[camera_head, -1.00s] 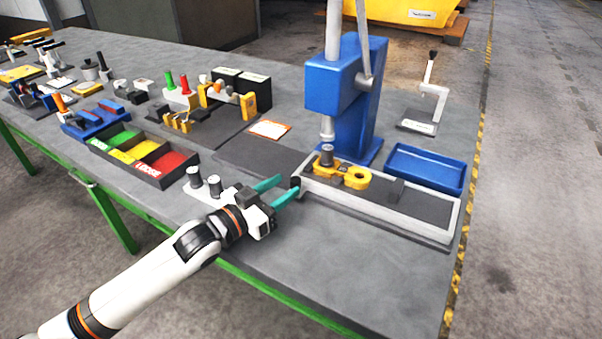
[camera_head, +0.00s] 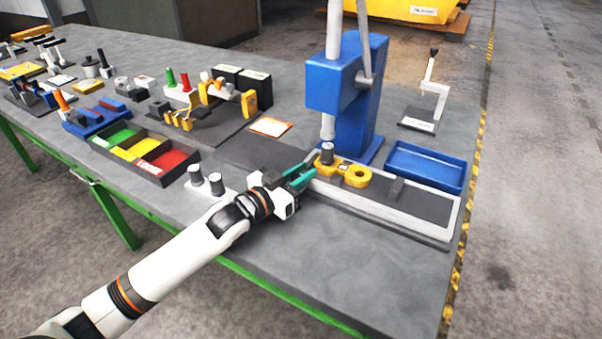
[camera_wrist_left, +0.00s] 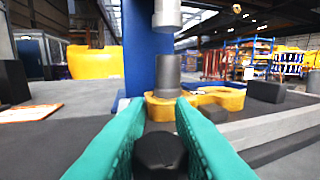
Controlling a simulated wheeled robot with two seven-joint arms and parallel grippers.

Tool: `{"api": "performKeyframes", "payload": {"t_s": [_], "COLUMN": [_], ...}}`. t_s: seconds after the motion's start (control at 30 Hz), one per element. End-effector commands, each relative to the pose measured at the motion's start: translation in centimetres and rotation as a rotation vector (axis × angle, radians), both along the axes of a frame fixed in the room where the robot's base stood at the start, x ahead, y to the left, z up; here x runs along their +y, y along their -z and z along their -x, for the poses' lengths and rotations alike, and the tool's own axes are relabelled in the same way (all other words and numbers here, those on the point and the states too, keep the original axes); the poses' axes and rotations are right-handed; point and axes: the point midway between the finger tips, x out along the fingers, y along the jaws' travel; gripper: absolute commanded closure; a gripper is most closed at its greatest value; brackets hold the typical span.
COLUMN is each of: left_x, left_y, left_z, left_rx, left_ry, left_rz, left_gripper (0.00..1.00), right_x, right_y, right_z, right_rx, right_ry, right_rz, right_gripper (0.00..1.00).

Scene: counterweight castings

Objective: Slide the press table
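The press table (camera_head: 408,216) is a long flat slide with a light rim and a dark top, lying in front of the blue press (camera_head: 345,95). A yellow casting (camera_head: 356,176) with a grey pin (camera_head: 326,153) sits at its left part, under the ram. My left gripper (camera_head: 304,177) is at the table's left end. In the left wrist view its teal fingers stand on both sides of a dark knob (camera_wrist_left: 160,153) and appear to touch it. The knob is hidden by the fingers in the head view. My right gripper is out of view.
A blue tray (camera_head: 425,167) stands right of the press. A white block with two grey pins (camera_head: 207,182) is close to my left arm. A colored bin (camera_head: 145,156) and several tools fill the left. The front right of the workbench (camera_head: 340,270) is clear.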

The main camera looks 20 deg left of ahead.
Motion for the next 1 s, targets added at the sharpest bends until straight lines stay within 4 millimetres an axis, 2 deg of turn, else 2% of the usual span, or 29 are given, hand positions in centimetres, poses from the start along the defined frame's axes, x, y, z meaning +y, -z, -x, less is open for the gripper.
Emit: {"api": "performKeyframes", "payload": {"t_s": [0.23, 0.5, 0.83, 0.87, 0.97, 1.0], "left_x": [0.5, 4.6, 4.6, 4.6, 4.7, 4.7], "left_y": [0.0, 0.0, 0.1, 0.1, 0.1, 0.0], "left_z": [-0.1, -1.3, -1.2, -1.2, -1.2, -1.2], "left_rx": [0.000, 0.000, 0.001, 0.001, 0.001, 0.001], "left_ry": [0.000, -0.004, 0.002, 0.002, 0.001, 0.001], "left_rz": [-0.004, -0.007, 0.002, 0.002, 0.002, 0.001], "left_gripper": [1.00, 1.00, 1.00, 0.74, 0.58, 0.57], "right_x": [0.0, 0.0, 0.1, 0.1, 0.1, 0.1], "right_y": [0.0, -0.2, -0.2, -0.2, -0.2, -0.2], "right_z": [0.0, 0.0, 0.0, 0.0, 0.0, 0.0], "right_rx": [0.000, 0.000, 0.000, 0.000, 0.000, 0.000], "right_ry": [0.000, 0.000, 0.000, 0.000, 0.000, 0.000], "right_rz": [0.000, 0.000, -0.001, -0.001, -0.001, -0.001], "right_gripper": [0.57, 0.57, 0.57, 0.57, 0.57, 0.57]}}
